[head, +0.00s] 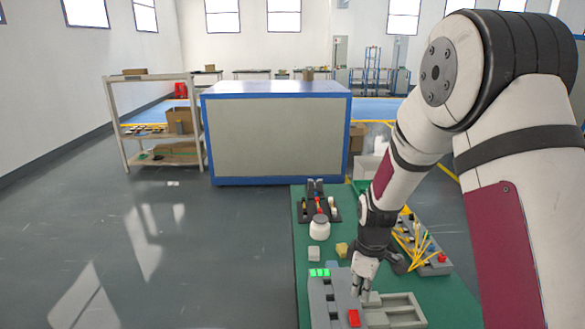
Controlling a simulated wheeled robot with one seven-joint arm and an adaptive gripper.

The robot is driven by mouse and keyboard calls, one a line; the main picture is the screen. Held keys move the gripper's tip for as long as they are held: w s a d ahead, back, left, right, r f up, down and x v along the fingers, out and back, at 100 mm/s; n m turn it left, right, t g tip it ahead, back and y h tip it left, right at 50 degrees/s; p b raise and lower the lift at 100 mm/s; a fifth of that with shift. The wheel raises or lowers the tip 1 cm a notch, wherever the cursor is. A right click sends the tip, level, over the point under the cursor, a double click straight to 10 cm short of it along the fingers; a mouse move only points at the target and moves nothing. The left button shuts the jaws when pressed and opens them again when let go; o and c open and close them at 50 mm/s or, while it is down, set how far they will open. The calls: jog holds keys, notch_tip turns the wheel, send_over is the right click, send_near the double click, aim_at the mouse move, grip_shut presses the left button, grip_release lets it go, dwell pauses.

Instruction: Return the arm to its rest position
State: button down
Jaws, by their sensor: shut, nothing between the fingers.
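My gripper (363,287) shows in the head view at the lower right of centre. It points down just above a grey tray (411,300) and beside a grey panel (326,300) with green blocks on its far end and a red block near its front. Its fingers are shut with nothing between them. My arm is bent, reaching from the right edge down over the green table (298,238). The arm hides part of the table behind it.
A black holder (318,207), a white round jar (319,228), a small grey block (313,254) and a yellow block (341,249) stand on the table. A blue-framed cabinet (277,135) and a shelf (156,134) stand beyond. The left floor is clear.

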jog(key=s+r+m+t, duration=0.1)
jog(key=s+r+m, duration=0.3)
jog(key=r, duration=0.7)
jog(key=s+r+m+t, duration=0.2)
jog(key=s+r, duration=0.3)
jog(key=r, duration=0.5)
jog(key=s+r+m+t, duration=0.2)
jog(key=s+r+m, duration=0.3)
jog(key=s, duration=1)
notch_tip(320, 180, up, 3)
jog(key=shift+r, duration=0.1)
jog(key=shift+s, duration=0.1)
